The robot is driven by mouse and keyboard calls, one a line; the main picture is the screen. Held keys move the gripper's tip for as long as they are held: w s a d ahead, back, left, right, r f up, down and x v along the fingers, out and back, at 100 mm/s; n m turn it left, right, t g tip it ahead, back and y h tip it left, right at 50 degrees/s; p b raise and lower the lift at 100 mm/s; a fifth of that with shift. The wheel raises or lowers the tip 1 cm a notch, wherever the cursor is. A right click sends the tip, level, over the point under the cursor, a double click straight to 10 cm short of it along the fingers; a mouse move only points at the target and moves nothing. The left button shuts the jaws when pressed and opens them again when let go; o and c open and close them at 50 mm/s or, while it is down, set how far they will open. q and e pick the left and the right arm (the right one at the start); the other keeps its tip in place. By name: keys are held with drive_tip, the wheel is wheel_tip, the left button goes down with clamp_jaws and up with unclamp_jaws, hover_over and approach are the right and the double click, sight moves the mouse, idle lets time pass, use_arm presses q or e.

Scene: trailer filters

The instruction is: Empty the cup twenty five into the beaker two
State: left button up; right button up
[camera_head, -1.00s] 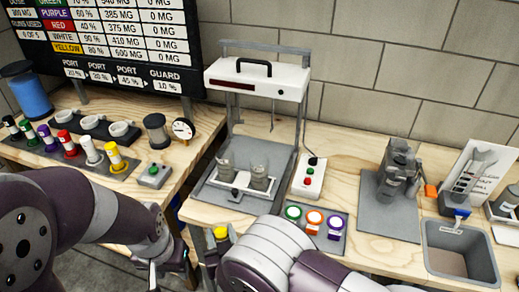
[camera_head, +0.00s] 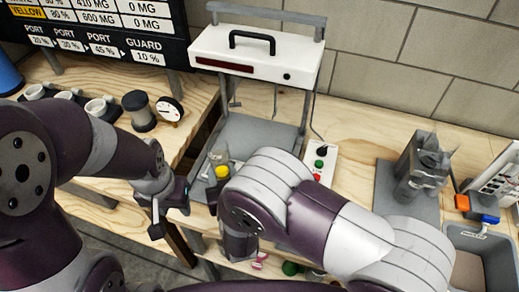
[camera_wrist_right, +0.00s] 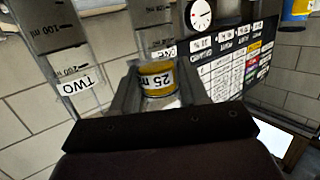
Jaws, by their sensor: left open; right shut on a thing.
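My right gripper (camera_wrist_right: 160,95) is shut on cup twenty five (camera_wrist_right: 157,78), a small cup with a yellow band and a "25" label. In the head view the cup's yellow part (camera_head: 222,172) shows just left of my right arm, which hides much of the gripper. Beaker two (camera_wrist_right: 72,70) is clear, with a "TWO" label, at the left of the right wrist view, apart from the cup. Another clear beaker (camera_wrist_right: 150,20) stands beside it. In the head view one beaker (camera_head: 218,154) shows behind the cup. My left gripper (camera_head: 168,205) is open and empty, low at the left.
A white-topped frame (camera_head: 255,55) stands over a grey plate (camera_head: 262,135). A switch box (camera_head: 322,160) is right of it. A grey stand (camera_head: 418,165) and a sink (camera_head: 480,240) are further right. A dial (camera_head: 170,110) stands on the left bench.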

drive_tip(key=shift+d, duration=0.1)
drive_tip(key=shift+w+d+r+m, duration=0.2)
drive_tip(key=shift+d+m, duration=0.1)
drive_tip(key=shift+m, duration=0.4)
drive_tip(key=d+r+m+p, duration=0.1)
drive_tip(key=w+d+r+m+g+y+p, duration=0.1)
drive_tip(key=r+p, duration=0.1)
drive_tip(key=d+r+m+p, duration=0.1)
drive_tip(key=m, duration=0.1)
drive_tip(key=shift+w+d+r+g+p, duration=0.15)
drive_tip(key=shift+w+r+g+p, duration=0.05)
drive_tip(key=shift+w+g+p, duration=0.2)
drive_tip(key=shift+d+r+m, duration=0.15)
drive_tip(key=shift+d+m, duration=0.05)
drive_tip(key=shift+m, duration=0.1)
drive_tip(key=shift+w, duration=0.1)
drive_tip(key=shift+d+r+m+y, duration=0.1)
drive_tip(key=shift+r+m+y, duration=0.05)
drive_tip(key=shift+m+y, duration=0.15)
